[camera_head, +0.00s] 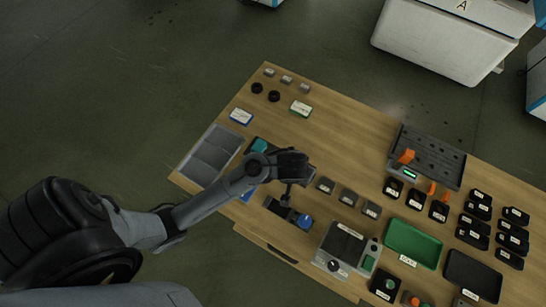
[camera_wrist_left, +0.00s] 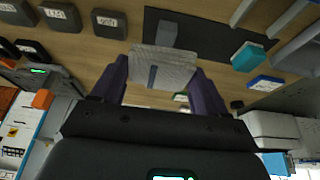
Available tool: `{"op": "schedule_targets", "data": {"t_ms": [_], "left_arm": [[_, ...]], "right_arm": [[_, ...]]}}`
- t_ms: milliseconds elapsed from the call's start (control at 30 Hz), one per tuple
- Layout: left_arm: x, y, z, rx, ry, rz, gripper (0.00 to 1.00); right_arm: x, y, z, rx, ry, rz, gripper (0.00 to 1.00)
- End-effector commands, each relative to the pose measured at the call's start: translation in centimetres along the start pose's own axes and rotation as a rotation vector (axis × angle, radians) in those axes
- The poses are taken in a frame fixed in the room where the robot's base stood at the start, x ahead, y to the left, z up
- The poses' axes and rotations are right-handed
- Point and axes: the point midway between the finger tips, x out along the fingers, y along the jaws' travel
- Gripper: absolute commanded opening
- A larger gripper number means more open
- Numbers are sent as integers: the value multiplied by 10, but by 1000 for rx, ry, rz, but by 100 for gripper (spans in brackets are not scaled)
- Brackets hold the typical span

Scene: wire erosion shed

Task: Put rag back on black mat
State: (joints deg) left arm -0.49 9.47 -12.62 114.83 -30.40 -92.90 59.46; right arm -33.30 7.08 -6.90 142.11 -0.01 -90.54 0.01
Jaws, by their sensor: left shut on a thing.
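The rag (camera_wrist_left: 165,66) is a pale grey, textured piece with a darker blue-grey stripe. In the left wrist view it is gripped between the two dark fingers of my left gripper (camera_wrist_left: 161,76). The black mat (camera_wrist_left: 208,36) is a dark strip beyond the rag in that view, with a grey block (camera_wrist_left: 161,33) at its left part. A teal item (camera_wrist_left: 247,57) is at the mat's right end and also shows in the head view (camera_head: 259,145). In the head view my left gripper (camera_head: 286,201) points down near the front of the bench; my forearm hides much of the mat. My right gripper is not seen.
A dark holder with a blue knob (camera_head: 304,221) is close to my left gripper. Small grey blocks (camera_head: 348,197) and a grey scale-like device (camera_head: 345,248) lie to the right. The wood behind the mat is largely clear.

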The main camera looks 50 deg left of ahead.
Motion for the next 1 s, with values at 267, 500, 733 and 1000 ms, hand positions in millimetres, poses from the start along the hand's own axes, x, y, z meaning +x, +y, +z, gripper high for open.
{"op": "schedule_targets", "data": {"t_ms": [267, 500, 733, 1000], "left_arm": [[36, -43, -5, -3, -3, -3, 49], [69, -82, -14, -1, -2, -3, 49], [83, -99, -19, -2, 0, -1, 49], [101, -101, -13, 1, -1, -2, 49]], "right_arm": [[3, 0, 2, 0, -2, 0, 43], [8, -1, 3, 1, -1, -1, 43], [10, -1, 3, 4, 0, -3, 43], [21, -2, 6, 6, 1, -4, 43]]}}
